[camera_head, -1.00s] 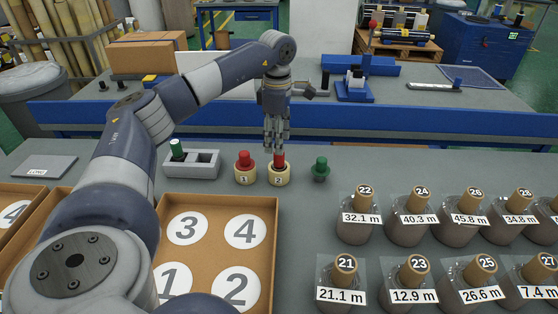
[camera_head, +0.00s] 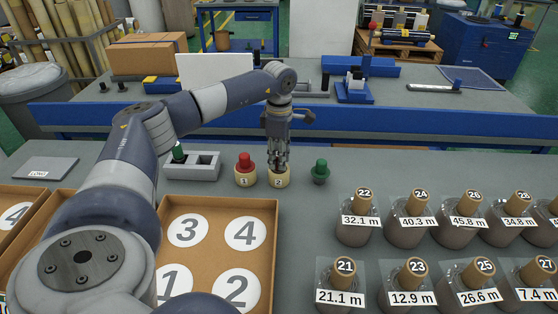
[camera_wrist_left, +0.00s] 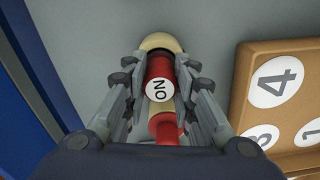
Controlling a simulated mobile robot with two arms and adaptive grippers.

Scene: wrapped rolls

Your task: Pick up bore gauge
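A red gauge handle (camera_wrist_left: 158,72) marked "NO" stands in the cream ring numbered 2 (camera_head: 279,181). The ring also shows in the left wrist view (camera_wrist_left: 160,41). My left gripper (camera_head: 279,166) points down over ring 2, with its fingers on both sides of the red handle. The fingers look open, with a narrow gap to the handle; contact is not visible. In the head view the fingers mostly hide this handle. Another red gauge (camera_head: 244,162) stands in ring 1 (camera_head: 244,180), just left of my gripper. My right gripper is not in view.
A green knob (camera_head: 320,169) stands just right of ring 2. A grey holder (camera_head: 205,166) with a green piece is at the left. A brown tray (camera_head: 205,204) with numbered circles lies in front.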

